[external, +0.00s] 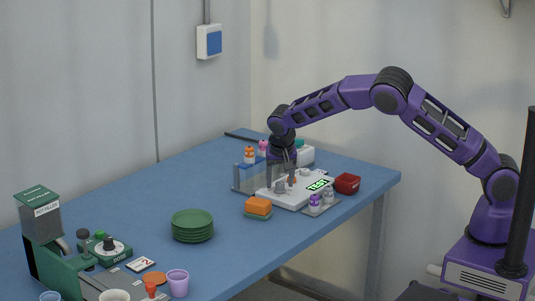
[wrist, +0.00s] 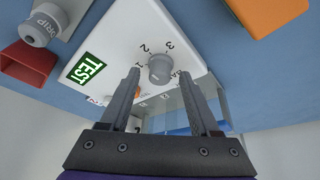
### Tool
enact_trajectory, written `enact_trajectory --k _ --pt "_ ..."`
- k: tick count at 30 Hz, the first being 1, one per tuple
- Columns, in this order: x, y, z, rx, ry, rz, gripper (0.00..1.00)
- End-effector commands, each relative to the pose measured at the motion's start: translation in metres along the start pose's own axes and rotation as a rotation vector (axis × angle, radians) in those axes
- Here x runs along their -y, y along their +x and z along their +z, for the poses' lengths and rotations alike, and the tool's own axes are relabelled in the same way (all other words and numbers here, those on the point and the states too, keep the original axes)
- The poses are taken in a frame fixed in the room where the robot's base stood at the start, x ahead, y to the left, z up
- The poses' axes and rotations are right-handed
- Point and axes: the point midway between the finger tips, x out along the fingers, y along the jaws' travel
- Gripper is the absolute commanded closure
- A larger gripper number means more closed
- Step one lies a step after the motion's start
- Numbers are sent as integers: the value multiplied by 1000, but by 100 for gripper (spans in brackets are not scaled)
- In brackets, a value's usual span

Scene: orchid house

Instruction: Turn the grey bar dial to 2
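The grey bar dial (wrist: 160,68) sits on a white unit (wrist: 130,25), with the numerals 1, 2 and 3 printed around it. Where its bar points is not clear. The unit (external: 296,198) also shows in the external view, with a lit green TEST display (wrist: 82,68). My gripper (wrist: 160,78) is open, its two fingers apart on either side of the dial in the wrist view. Whether they touch it cannot be told. In the external view my gripper (external: 281,180) is low over the unit, hiding part of its top.
An orange block (external: 258,206) lies in front, and a clear-walled rack (external: 243,181) stands behind left. Green plates (external: 192,225) and a green machine (external: 43,232) are farther left.

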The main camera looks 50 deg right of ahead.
Motion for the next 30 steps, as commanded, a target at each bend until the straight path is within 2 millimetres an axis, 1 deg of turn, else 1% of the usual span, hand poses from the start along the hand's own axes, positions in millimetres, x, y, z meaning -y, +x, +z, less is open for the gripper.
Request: enact_trajectory --k 7,11,14,24,27,30 --pt "0 -3 -1 -1 0 -1 37" --pt "0 -18 -1 -1 0 -2 37" --pt "1 -38 -1 -2 -2 -4 37" --pt "1 -122 -1 -2 -1 -4 37" --pt "0 -142 -1 -1 0 -3 37" --pt "0 -158 -1 -2 0 -3 37"
